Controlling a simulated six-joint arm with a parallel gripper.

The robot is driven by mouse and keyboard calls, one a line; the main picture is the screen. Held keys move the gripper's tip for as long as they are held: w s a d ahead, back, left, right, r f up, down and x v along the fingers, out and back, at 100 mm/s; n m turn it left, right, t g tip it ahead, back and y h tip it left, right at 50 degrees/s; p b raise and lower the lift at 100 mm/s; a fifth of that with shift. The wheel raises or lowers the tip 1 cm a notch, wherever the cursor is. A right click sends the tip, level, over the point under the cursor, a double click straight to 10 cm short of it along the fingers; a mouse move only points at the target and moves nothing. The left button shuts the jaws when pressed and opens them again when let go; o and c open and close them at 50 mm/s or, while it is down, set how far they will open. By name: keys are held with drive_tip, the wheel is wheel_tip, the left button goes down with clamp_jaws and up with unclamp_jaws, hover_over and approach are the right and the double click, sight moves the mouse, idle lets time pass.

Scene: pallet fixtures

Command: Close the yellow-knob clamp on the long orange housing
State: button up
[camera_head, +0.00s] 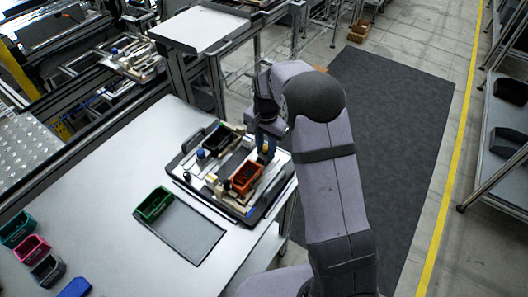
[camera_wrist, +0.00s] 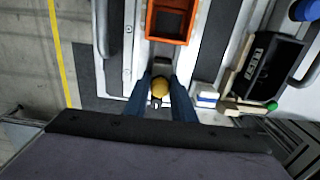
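The orange housing (camera_head: 246,177) sits in the fixture pallet (camera_head: 187,182) on the table. It also shows at the top of the wrist view (camera_wrist: 170,22). The yellow knob (camera_wrist: 160,88) of the clamp stands just past one end of this housing. My gripper (camera_wrist: 162,80) points down over that end, with its blue fingers apart on either side of the knob. I see no clear grip on the knob, and the clamp arm under it is mostly hidden. In the head view my gripper (camera_head: 266,150) is at the housing's far end.
A black housing (camera_wrist: 268,65) lies alongside, with a green knob (camera_wrist: 272,106) at its end and a blue knob (camera_wrist: 306,10) nearby. A green bin (camera_head: 154,204) stands on a grey mat (camera_head: 190,236). More bins stand at the lower left. The table between is clear.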

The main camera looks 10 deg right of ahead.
sight(262, 157)
drive_tip(key=shift+c, duration=0.9)
drive_tip(key=shift+s+a, duration=0.9)
drive_tip(key=shift+s, duration=0.05)
drive_tip(key=o, duration=0.8)
drive_tip(key=shift+o, duration=0.2)
drive_tip(key=shift+w, duration=0.1)
drive_tip(key=shift+r+p, duration=3.35)
drive_tip(key=shift+r, duration=0.7)
